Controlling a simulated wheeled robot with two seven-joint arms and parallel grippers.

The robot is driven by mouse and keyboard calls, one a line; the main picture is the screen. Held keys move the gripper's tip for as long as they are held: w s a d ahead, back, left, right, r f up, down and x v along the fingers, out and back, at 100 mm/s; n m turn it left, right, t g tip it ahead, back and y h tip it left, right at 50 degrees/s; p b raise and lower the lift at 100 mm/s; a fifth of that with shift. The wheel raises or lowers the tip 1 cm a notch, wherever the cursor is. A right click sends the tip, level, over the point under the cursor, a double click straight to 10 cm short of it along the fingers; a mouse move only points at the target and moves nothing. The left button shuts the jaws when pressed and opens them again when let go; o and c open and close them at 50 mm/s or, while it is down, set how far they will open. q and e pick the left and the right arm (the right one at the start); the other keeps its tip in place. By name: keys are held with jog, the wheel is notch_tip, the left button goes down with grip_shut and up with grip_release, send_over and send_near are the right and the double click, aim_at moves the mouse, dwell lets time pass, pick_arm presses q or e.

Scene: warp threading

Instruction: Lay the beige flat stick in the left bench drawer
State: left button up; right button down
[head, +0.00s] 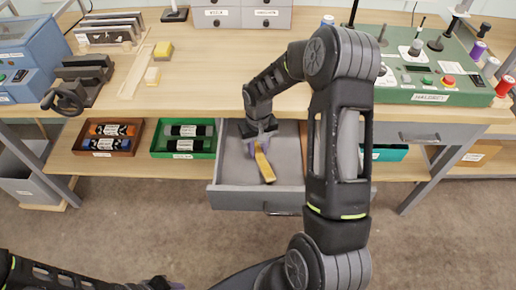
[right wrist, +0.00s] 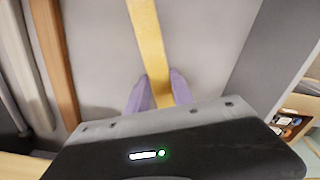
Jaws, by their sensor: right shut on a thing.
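The beige flat stick (head: 265,167), yellowish in this light, is in my right gripper (head: 257,146), which is shut on it. It points out over the grey floor of the open left bench drawer (head: 227,198). In the right wrist view the stick (right wrist: 148,35) runs up from between the lavender fingertips (right wrist: 160,92). The grey drawer floor (right wrist: 100,45) shows behind it; whether the stick touches the floor cannot be told. My left arm lies at the bottom left of the head view, with its gripper (head: 168,285) cut off by the lower edge.
The bench top (head: 210,85) lies above the drawer. A brown tray (head: 75,148) and a green tray (head: 157,152) stand on the shelf left of the drawer. A shut drawer (head: 415,134) is to the right, and a green control panel (head: 420,97) sits on the bench.

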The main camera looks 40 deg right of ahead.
aim_at(258, 152)
jog(key=shift+f, duration=0.25)
jog(key=c, duration=1)
grip_release()
jog(key=shift+r+b, duration=0.45)
jog(key=shift+r, duration=3.5)
